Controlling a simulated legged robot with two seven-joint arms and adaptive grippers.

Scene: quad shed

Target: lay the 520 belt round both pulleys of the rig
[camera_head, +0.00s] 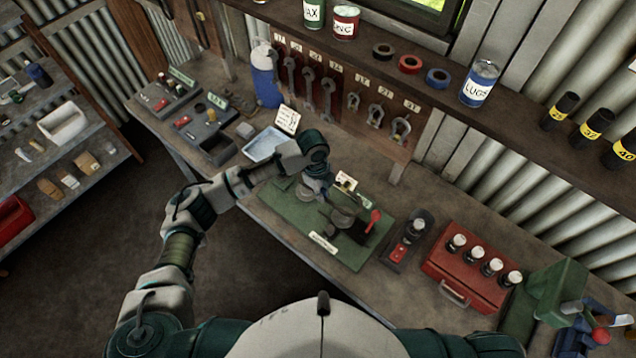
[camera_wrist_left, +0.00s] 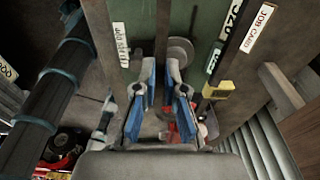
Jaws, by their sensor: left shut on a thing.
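The green rig board (camera_head: 290,212) lies on the bench in the head view, and its green surface shows in the left wrist view (camera_wrist_left: 135,22). A round grey pulley (camera_head: 343,218) stands on it; a grey disc (camera_wrist_left: 181,46) shows just past my fingertips. The second pulley is not clear, partly hidden by my gripper. A red lever (camera_head: 374,217) is at the board's right. My left gripper (camera_head: 322,196) is low over the board's far part, its blue-padded fingers (camera_wrist_left: 161,68) nearly together on something thin, likely the 520 belt, hardly visible. My right gripper is out of view.
A red case (camera_head: 466,267) with several jars and a dark tray (camera_head: 408,240) stand right of the board. A white-blue tray (camera_head: 266,144) is to its left. Tools hang on the back panel (camera_head: 345,105). The bench's near left is clear.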

